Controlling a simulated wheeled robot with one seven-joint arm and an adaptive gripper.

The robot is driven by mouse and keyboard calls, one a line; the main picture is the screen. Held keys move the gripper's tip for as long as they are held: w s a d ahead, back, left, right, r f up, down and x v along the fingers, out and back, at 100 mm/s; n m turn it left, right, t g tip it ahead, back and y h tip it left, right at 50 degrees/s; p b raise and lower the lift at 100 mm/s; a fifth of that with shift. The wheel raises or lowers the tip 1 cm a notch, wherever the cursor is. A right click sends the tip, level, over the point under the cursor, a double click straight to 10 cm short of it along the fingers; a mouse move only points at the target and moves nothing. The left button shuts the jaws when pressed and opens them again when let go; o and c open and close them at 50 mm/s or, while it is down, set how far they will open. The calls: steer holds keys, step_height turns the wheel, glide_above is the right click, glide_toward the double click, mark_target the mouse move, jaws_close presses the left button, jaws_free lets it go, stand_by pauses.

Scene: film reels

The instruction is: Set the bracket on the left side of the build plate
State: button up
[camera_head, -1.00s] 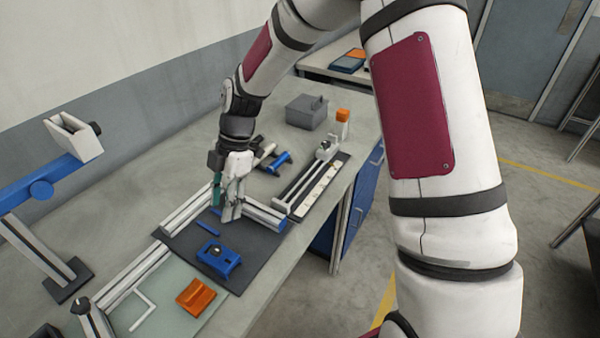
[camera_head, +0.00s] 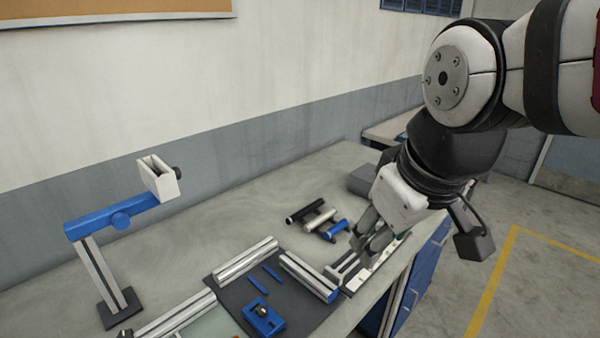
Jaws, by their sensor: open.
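A blue bracket-like block (camera_head: 264,317) with a dark knob lies on a dark flat plate (camera_head: 292,297), near its front. Two thin blue strips (camera_head: 257,285) lie on the plate behind it. I cannot tell for certain which piece the task calls the bracket, or whether this dark plate is the build plate. Silver bars (camera_head: 245,258) edge the plate at the back and right. My gripper (camera_head: 362,250) is open, pointing down to the right of the plate, over a long rail strip (camera_head: 385,258). Its fingertips partly overlap the strip, so contact cannot be told.
Several black, silver and blue cylinders (camera_head: 318,220) lie behind the plate. A blue-armed stand (camera_head: 110,220) rises at the left. A pale sheet (camera_head: 208,325) is cut off at the bottom. A grey box (camera_head: 365,180) sits at the back. The table between stand and cylinders is clear.

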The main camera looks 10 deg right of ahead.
steer(key=s+m, duration=0.2)
steer(key=s+d+m+t, duration=0.1)
steer(key=s, duration=0.1)
steer(key=shift+s+d+r, duration=0.1)
steer(key=shift+r, duration=0.25)
